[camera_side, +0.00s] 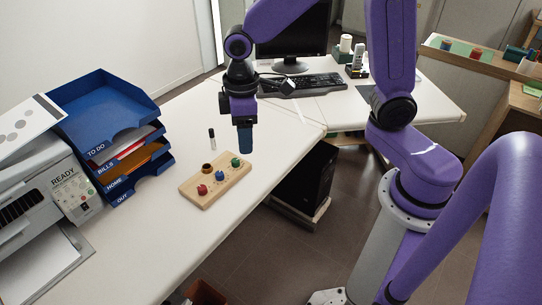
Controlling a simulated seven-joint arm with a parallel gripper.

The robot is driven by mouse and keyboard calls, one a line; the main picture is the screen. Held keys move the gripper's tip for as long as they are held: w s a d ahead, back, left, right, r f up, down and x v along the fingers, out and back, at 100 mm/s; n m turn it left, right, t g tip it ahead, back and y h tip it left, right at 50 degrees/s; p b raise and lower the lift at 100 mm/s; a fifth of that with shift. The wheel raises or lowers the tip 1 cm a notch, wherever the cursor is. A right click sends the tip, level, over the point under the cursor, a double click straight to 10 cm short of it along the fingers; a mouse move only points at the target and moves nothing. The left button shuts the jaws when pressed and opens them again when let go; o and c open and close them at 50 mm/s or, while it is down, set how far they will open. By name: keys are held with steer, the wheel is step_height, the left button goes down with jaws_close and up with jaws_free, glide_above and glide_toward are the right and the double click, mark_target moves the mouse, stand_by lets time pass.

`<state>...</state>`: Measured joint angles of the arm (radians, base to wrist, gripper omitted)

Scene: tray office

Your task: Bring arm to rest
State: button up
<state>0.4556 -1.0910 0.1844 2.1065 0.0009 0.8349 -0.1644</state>
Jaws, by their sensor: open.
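My gripper (244,142) hangs over the white desk, pointing down, above and a little right of the far end of a wooden board. It is open, with nothing seen between its fingers, though the gap between them is hard to make out from this side. The purple arm reaches in from the right and is bent at the elbow at the top of the picture.
Blue stacked trays (105,92) and a printer (75,200) are at left. A keyboard (313,84) and monitor (296,38) stand behind.

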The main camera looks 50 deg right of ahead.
steer(key=s+d+r+n, duration=0.1)
steer(key=s+d, duration=0.2)
steer(key=s, duration=0.7)
steer(key=s+d+r+n, duration=0.1)
steer(key=s+d+n, duration=0.1)
steer(key=s, duration=0.8)
steer(key=shift+d+r, duration=0.3)
steer(key=shift+d, duration=0.55)
